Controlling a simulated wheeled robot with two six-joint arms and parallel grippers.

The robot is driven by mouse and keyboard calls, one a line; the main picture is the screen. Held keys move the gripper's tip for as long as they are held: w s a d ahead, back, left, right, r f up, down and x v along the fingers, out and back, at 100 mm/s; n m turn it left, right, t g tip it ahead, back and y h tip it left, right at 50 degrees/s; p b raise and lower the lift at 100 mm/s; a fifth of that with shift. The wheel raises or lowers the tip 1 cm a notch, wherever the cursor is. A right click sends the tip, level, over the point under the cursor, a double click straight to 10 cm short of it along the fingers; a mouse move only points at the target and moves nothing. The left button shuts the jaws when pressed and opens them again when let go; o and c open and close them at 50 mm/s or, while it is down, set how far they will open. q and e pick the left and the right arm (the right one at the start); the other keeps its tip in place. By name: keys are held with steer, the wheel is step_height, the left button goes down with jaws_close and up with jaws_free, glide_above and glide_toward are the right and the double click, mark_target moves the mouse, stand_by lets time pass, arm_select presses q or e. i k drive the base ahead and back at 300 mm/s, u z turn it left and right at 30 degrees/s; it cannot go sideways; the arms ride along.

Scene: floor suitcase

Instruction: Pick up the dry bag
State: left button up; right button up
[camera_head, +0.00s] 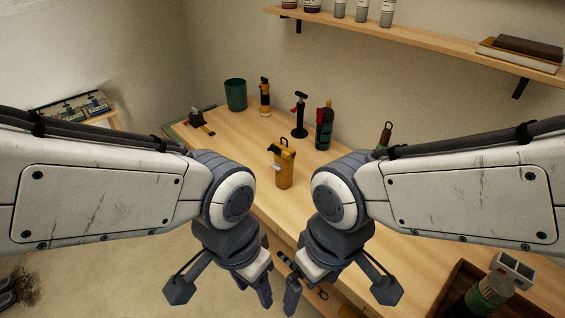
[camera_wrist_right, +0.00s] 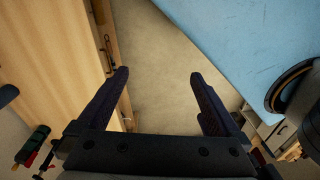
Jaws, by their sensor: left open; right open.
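The dry bag appears to be the yellow-orange upright item (camera_head: 284,169) with a dark top and loop, standing on the wooden workbench (camera_head: 240,143) in the head view. My left gripper (camera_head: 254,285) is open and points down, nearer to me than the bag and below it in the picture. My right gripper (camera_head: 304,284) is open beside it, also apart from the bag. In the right wrist view the right gripper's fingers (camera_wrist_right: 160,76) are spread with nothing between them, over the floor beyond the bench edge.
Behind the bag stand a green cup (camera_head: 235,95), a yellow-black torch-like item (camera_head: 265,98), a black pump (camera_head: 300,117) and a dark green-red item (camera_head: 324,127). A brown tray (camera_head: 453,287) holding a bottle (camera_head: 488,296) is at lower right. A shelf (camera_head: 430,46) hangs above.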

mark_target(284, 179)
steer(key=u, duration=0.8)
steer(key=k, duration=1.05)
steer(key=u, duration=1.45)
steer(key=i, duration=2.3)
steer(key=z, duration=0.5)
steer(key=i, duration=1.4)
steer(key=z, duration=1.7)
steer(key=i, duration=0.9)
steer(key=z, duration=1.05)
steer(key=i, duration=0.2)
steer(key=z, duration=0.1)
